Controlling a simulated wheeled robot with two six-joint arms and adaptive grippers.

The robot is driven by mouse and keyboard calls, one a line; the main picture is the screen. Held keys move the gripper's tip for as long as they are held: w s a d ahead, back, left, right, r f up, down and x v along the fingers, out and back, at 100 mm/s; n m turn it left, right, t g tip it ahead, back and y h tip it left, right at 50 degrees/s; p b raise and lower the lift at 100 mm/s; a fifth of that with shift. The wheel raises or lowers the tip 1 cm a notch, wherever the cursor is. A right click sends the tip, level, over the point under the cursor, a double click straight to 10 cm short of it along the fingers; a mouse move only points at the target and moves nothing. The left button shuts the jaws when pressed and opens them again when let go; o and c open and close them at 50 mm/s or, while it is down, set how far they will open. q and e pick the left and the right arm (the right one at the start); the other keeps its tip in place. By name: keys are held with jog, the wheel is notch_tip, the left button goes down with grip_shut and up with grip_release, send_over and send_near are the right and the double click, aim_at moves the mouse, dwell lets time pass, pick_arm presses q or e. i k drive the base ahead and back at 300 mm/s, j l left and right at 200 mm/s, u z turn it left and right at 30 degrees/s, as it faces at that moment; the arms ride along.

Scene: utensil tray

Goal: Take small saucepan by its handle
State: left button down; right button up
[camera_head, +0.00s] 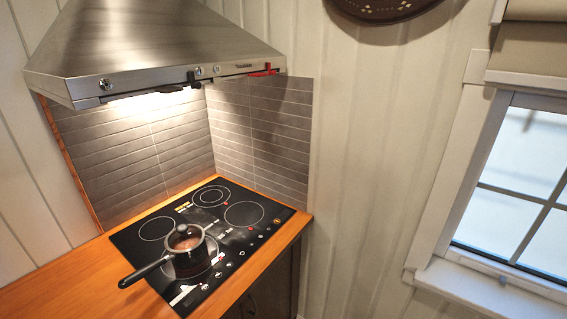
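A small saucepan (188,253) with a glass lid stands on the front-left part of the black cooktop. The lid has a knob on top, and reddish-brown contents show through the glass. Its long black handle (143,271) points to the lower left, reaching past the cooktop's edge over the wooden counter. Neither of my grippers is in the head view, so their distance from the handle cannot be seen.
The black cooktop (268,226) is set in an orange wooden counter (62,285); its other burner rings are bare. A steel range hood (160,50) hangs above. A tiled backsplash (130,150) stands behind. A window (520,190) is at right.

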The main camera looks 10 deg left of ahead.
aim_at(190, 260)
jog(key=k+u, duration=0.15)
jog(key=u, duration=1.1)
